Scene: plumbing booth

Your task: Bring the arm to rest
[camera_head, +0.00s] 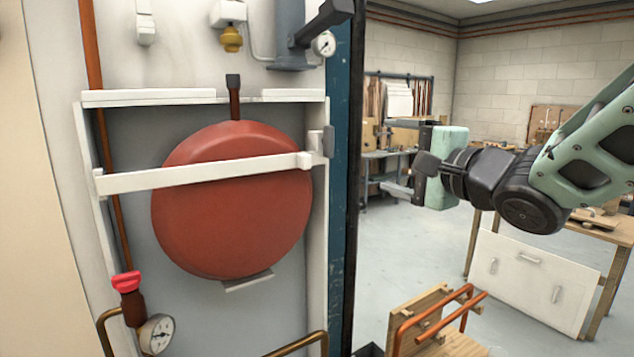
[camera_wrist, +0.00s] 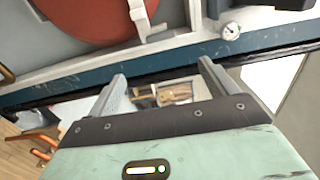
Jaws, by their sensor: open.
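My gripper (camera_head: 397,190) is at the right of the head view, in the open space to the right of the booth's dark blue edge. Its fingers point left. In the wrist view its two fingers (camera_wrist: 162,80) stand wide apart with nothing between them. A red round tank (camera_head: 230,215) sits in a white-framed recess to the left, with a white bar (camera_head: 200,176) across its front. The gripper is apart from the tank and the bar. The tank also shows at the top of the wrist view (camera_wrist: 90,18).
The blue booth post (camera_head: 342,190) stands just left of my gripper. A wooden stand with copper pipes (camera_head: 435,320) is below it. A workbench (camera_head: 600,225) stands behind at right, with a white panel (camera_head: 530,275) leaning there. A red-capped valve (camera_head: 127,285) and gauge (camera_head: 156,333) are at lower left.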

